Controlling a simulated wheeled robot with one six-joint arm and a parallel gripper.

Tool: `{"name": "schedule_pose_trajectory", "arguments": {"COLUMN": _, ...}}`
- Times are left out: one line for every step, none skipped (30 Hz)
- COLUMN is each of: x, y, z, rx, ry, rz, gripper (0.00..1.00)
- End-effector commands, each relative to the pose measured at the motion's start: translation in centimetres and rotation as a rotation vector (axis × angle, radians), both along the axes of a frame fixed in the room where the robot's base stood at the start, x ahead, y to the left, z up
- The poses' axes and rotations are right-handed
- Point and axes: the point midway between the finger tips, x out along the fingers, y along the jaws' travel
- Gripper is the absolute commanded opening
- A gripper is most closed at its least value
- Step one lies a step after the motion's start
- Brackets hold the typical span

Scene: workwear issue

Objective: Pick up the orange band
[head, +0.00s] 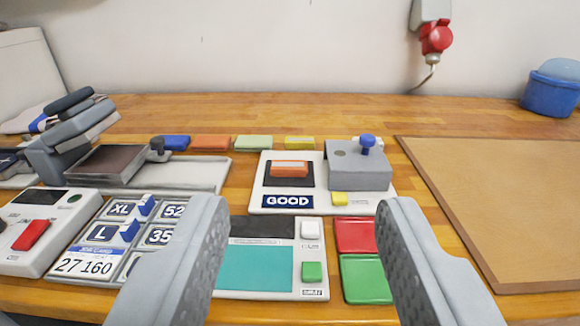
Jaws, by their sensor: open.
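An orange band (211,143) lies flat in a row at the back of the wooden table, between a blue band (175,142) and a pale green band (253,142). A yellow band (300,142) lies at the right end of the row. Another orange piece (290,168) sits on a dark square above the GOOD label on a white device (262,203); I cannot tell whether it is a band too. My gripper (302,203) is open and empty, its fingers wide apart in front of the device. The orange band in the row is farther off, towards the left.
A grey press (75,137) stands at the left beside a size panel (112,240) and a red-button box (40,232). A teal-screen panel (253,268) and red and green pads (366,279) lie between the fingers. A brown mat (500,200) covers the right.

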Motion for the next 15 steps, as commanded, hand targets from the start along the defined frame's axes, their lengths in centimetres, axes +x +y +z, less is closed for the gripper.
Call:
{"name": "schedule_pose_trajectory", "arguments": {"x": 0.0, "y": 0.0, "z": 0.0, "rx": 0.000, "ry": 0.000, "rz": 0.000, "gripper": 0.48}}
{"name": "schedule_pose_trajectory", "arguments": {"x": 0.0, "y": 0.0, "z": 0.0, "rx": 0.000, "ry": 0.000, "rz": 0.000, "gripper": 0.54}}
{"name": "schedule_pose_trajectory", "arguments": {"x": 0.1, "y": 0.0, "z": 0.0, "rx": 0.000, "ry": 0.003, "rz": 0.000, "gripper": 0.62}}
{"name": "schedule_pose_trajectory", "arguments": {"x": 0.2, "y": 0.0, "z": 0.1, "rx": 0.000, "ry": 0.007, "rz": 0.000, "gripper": 0.68}}
{"name": "schedule_pose_trajectory", "arguments": {"x": 0.4, "y": 0.0, "z": 0.2, "rx": 0.000, "ry": 0.014, "rz": 0.000, "gripper": 0.74}}
{"name": "schedule_pose_trajectory", "arguments": {"x": 0.8, "y": 0.0, "z": 0.3, "rx": 0.000, "ry": 0.028, "rz": 0.000, "gripper": 0.82}}
{"name": "schedule_pose_trajectory", "arguments": {"x": 1.2, "y": 0.0, "z": 0.4, "rx": 0.000, "ry": 0.041, "rz": 0.000, "gripper": 0.84}}
{"name": "schedule_pose_trajectory", "arguments": {"x": 1.6, "y": 0.0, "z": 0.5, "rx": 0.000, "ry": 0.058, "rz": 0.000, "gripper": 0.84}}
{"name": "schedule_pose_trajectory", "arguments": {"x": 2.3, "y": 0.0, "z": 0.8, "rx": 0.000, "ry": 0.084, "rz": 0.000, "gripper": 0.84}}
{"name": "schedule_pose_trajectory", "arguments": {"x": 2.9, "y": 0.0, "z": 0.9, "rx": 0.000, "ry": 0.106, "rz": 0.000, "gripper": 0.84}}
{"name": "schedule_pose_trajectory", "arguments": {"x": 3.5, "y": 0.0, "z": 1.1, "rx": 0.000, "ry": 0.131, "rz": 0.000, "gripper": 0.84}}
{"name": "schedule_pose_trajectory", "arguments": {"x": 4.4, "y": 0.0, "z": 1.4, "rx": -0.001, "ry": 0.166, "rz": -0.001, "gripper": 0.84}}
{"name": "schedule_pose_trajectory", "arguments": {"x": 5.1, "y": 0.0, "z": 1.5, "rx": -0.001, "ry": 0.194, "rz": -0.001, "gripper": 0.84}}
{"name": "schedule_pose_trajectory", "arguments": {"x": 5.8, "y": 0.0, "z": 1.7, "rx": -0.001, "ry": 0.220, "rz": -0.001, "gripper": 0.84}}
{"name": "schedule_pose_trajectory", "arguments": {"x": 6.7, "y": 0.0, "z": 1.9, "rx": -0.001, "ry": 0.256, "rz": -0.001, "gripper": 0.84}}
